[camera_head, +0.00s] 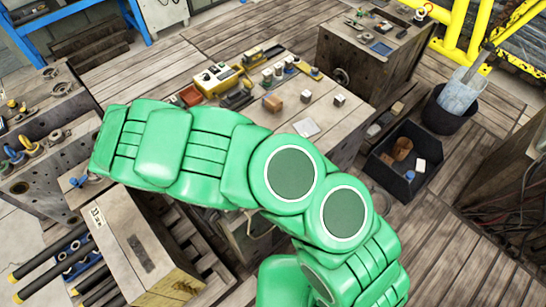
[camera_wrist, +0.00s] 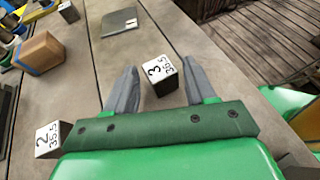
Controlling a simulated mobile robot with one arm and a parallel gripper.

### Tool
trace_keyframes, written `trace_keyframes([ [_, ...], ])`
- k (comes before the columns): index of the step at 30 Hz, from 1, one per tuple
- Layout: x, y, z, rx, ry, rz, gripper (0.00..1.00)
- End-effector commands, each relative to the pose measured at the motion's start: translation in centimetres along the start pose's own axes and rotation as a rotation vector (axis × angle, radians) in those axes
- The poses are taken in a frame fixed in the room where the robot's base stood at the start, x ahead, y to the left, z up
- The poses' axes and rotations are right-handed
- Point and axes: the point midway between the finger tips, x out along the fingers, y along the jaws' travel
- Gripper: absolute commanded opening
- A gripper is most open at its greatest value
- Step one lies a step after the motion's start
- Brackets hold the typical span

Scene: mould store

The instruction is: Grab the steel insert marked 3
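The steel insert marked 3 (camera_wrist: 160,73) is a small cube with a white top face reading "3" and "39.5". In the wrist view it stands on the wooden table between the two grey fingers of my gripper (camera_wrist: 159,68). The fingers are open, one on each side. A similar insert marked 2 (camera_wrist: 47,140) stands left of my gripper. In the head view my green arm hides my gripper, and I cannot make out the insert marked 3 there.
A yellow case (camera_head: 218,78) and tools lie at the table's back. A black bin (camera_head: 397,160) stands on the floor to the right.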

Motion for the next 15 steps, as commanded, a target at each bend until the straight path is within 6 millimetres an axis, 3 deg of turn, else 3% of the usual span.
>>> trace_keyframes([
  [1, 0.0, 0.0, 0.0, 0.0, 0.0, 0.0, 0.47],
  [10, 0.0, -0.01, -0.01, 0.0, 0.0, 0.0, 0.01],
  [15, -0.01, 0.0, -0.01, 0.0, 0.0, 0.0, 0.0],
])
